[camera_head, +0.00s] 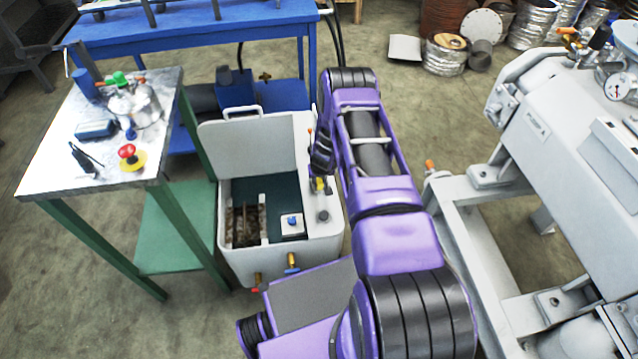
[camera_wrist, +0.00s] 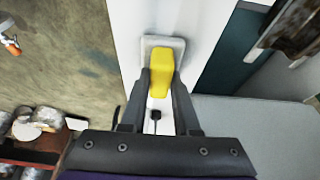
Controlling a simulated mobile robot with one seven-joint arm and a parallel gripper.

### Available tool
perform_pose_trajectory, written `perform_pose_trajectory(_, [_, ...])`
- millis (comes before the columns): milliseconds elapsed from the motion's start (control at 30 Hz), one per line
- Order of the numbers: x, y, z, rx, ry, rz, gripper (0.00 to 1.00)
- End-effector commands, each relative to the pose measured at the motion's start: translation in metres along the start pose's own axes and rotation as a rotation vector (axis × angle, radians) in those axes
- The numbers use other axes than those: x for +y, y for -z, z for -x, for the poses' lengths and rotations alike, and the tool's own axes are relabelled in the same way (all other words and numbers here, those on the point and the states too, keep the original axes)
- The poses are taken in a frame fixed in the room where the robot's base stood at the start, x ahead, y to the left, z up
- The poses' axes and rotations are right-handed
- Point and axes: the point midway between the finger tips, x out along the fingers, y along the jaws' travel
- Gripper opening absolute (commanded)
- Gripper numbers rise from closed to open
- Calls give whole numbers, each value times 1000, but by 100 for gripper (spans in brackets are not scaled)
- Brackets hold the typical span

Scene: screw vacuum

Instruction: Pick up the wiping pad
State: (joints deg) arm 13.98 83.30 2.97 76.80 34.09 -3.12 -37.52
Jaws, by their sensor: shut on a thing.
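The wiping pad shows in the wrist view as a yellow block (camera_wrist: 160,66) with a pale squarish part around its far end. My gripper (camera_wrist: 160,82) has one finger on each side of the yellow block and is shut on it. In the head view my gripper (camera_head: 320,165) is small and dark, over the right rim of the white washing tank (camera_head: 240,262). A bit of the yellow pad (camera_head: 318,185) shows just below the fingers. I cannot tell whether the pad touches the rim.
The tank's grey lid (camera_head: 245,145) stands open at the back. A small white block with a blue knob (camera_head: 292,222) sits inside, and a dark knob (camera_head: 322,215) on the rim. A steel-topped table (camera_head: 65,170) stands left, a large grey machine (camera_head: 560,130) right.

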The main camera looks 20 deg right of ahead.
Motion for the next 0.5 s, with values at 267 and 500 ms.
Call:
perform_pose_trajectory(267, [0, 1, 2, 0, 0, 0, 0])
perform_pose_trajectory(500, [0, 17, 37, 3, -1, 2, 0])
